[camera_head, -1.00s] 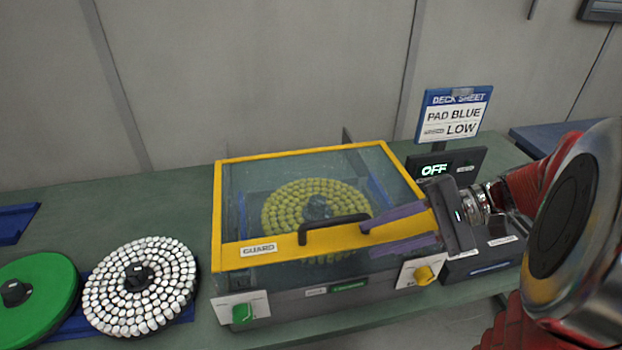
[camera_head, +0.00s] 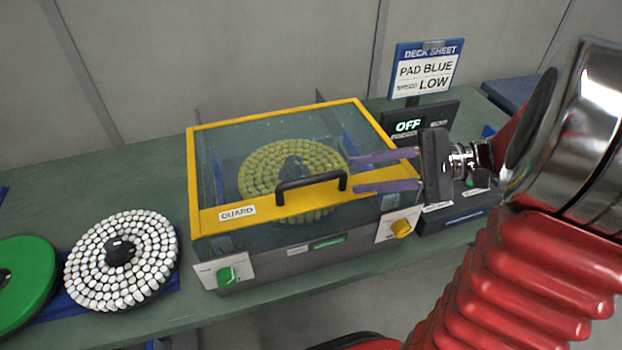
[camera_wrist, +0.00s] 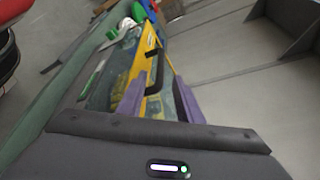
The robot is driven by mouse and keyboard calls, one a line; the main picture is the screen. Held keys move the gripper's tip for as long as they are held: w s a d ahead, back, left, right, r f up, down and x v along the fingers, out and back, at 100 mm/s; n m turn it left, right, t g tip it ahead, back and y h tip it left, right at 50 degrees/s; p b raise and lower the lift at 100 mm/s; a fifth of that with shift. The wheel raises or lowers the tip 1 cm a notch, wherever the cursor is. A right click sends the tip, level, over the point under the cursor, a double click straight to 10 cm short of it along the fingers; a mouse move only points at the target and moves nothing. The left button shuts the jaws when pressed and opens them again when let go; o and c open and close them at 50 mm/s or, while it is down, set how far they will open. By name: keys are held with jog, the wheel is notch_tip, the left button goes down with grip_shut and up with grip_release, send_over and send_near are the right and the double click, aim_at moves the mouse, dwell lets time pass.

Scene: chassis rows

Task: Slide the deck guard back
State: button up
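The deck guard (camera_head: 262,207) is a clear cover with a yellow frame and a "GUARD" label. It lies closed over a yellow studded disc (camera_head: 290,172) in the grey machine. Its black handle (camera_head: 311,182) stands on the front yellow bar and also shows in the wrist view (camera_wrist: 157,78). My gripper (camera_head: 355,173) has two purple fingers, spread apart with a gap between them. They point left toward the handle's right end, close to it; I cannot tell whether they touch it. In the wrist view the handle appears ahead, between and beyond the fingers (camera_wrist: 160,98).
A green knob (camera_head: 226,275) and a yellow knob (camera_head: 401,228) sit on the machine front. A display (camera_head: 408,126) reads "OFF" below a sign (camera_head: 424,70) reading "PAD BLUE LOW". A white studded disc (camera_head: 120,260) and a green disc (camera_head: 22,283) lie to the left.

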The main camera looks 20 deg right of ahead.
aim_at(323, 180)
jog(key=x, duration=1.1)
jog(key=shift+a+f, duration=0.1)
jog(key=shift+a, duration=0.1)
jog(key=shift+c, duration=0.2)
grip_shut()
